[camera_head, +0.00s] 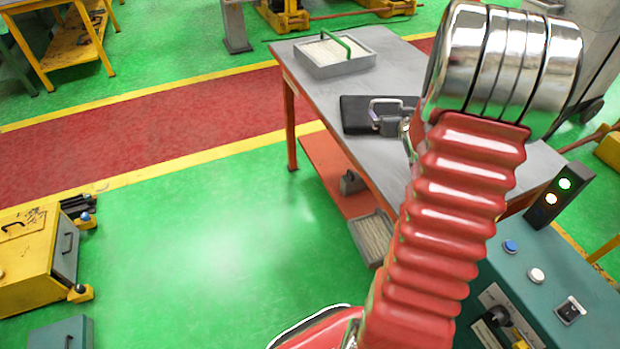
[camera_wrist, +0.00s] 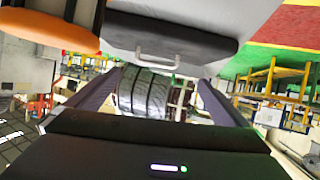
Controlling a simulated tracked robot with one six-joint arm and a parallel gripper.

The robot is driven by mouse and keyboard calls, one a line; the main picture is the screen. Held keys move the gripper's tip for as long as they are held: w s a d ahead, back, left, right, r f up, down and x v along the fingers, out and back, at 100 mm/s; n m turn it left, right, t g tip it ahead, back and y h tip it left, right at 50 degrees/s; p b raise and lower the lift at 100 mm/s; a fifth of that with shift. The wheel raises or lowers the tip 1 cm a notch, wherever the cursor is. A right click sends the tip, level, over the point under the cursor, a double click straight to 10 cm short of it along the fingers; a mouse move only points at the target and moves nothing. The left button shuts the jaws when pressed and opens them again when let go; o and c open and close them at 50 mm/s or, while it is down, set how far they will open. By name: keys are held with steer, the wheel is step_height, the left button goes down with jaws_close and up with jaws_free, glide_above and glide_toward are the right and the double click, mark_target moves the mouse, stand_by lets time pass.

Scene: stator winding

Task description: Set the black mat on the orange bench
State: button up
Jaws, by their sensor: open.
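A flat black mat (camera_head: 353,115) lies on the grey top of a table with red-orange legs. A bench with a yellow-orange top and legs (camera_head: 70,50) stands at the upper left, across the red walkway. In the wrist view my gripper (camera_wrist: 165,78) is open, its two dark fingers spread with nothing held between them. A dark slab with a metal handle, probably the mat (camera_wrist: 205,47), shows beyond the fingers.
The grey-topped table (camera_head: 308,92) also carries a grey tray (camera_head: 345,68) with a green handle. Its lower shelf holds another tray (camera_head: 372,240). A teal control console (camera_head: 550,270) stands at the right, a yellow cabinet (camera_head: 28,255) at the left. The green floor between is clear.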

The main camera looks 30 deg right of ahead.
steer(key=s+a+r+n+g+y, duration=0.1)
steer(key=a+r, duration=0.4)
steer(key=a, duration=0.6)
steer(key=s+a+r+n+g+y, duration=0.15)
steer(key=a+r, duration=0.35)
steer(key=a, duration=0.7)
steer(key=s+a+n+g+y, duration=0.2)
steer(key=s+a+g+y, duration=0.1)
steer(key=s+a, duration=1.6)
steer(key=a+y, duration=0.1)
steer(key=a, duration=0.1)
steer(key=shift+a+r+n, duration=0.35)
steer(key=shift+g, duration=0.25)
steer(key=shift+c, duration=0.4)
